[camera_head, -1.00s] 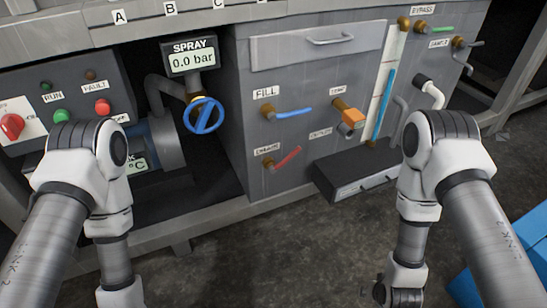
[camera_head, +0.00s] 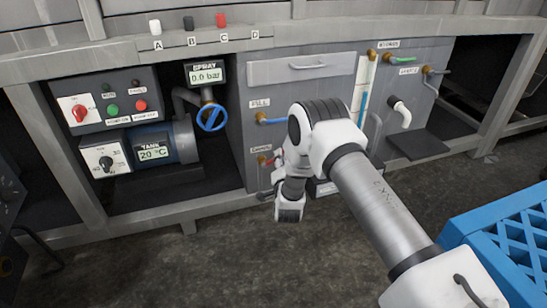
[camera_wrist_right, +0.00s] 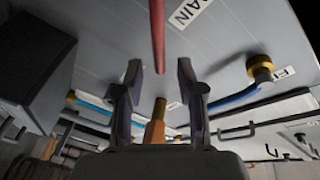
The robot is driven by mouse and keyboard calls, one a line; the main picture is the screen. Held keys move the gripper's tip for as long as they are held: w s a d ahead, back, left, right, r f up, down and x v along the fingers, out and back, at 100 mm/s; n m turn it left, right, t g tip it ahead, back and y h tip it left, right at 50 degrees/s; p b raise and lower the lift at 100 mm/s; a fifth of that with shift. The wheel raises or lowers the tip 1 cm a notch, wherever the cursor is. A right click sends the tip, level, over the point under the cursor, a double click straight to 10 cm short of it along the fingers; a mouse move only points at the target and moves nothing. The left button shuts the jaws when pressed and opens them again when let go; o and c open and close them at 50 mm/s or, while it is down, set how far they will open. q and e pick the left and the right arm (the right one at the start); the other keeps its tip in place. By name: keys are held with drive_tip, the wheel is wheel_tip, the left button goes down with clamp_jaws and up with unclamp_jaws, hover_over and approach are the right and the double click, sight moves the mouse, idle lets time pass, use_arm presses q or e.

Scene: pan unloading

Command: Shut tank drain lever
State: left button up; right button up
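The red drain lever (camera_head: 270,160) is on the front panel below the blue fill lever (camera_head: 272,121), slanting toward the upper right from its brass valve. My right arm partly covers it. In the right wrist view the red lever (camera_wrist_right: 157,35) comes down from the top, its end between my right gripper's fingertips (camera_wrist_right: 160,72). The fingers are spread, with gaps on both sides of the lever. A label ending in "RAIN" (camera_wrist_right: 188,12) is beside it. The right gripper's fingers are hard to make out in the head view. My left gripper is out of view.
A blue hand wheel (camera_head: 211,118) stands left of the drain lever, below the spray display (camera_head: 206,77). A blue crate (camera_head: 505,235) is at the lower right. Dark floor is open in front.

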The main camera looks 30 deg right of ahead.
drive_tip(key=b+x, duration=0.1)
drive_tip(key=x, duration=0.3)
drive_tip(key=shift+f+b, duration=0.15)
drive_tip(key=shift+b, duration=0.15)
clamp_jaws()
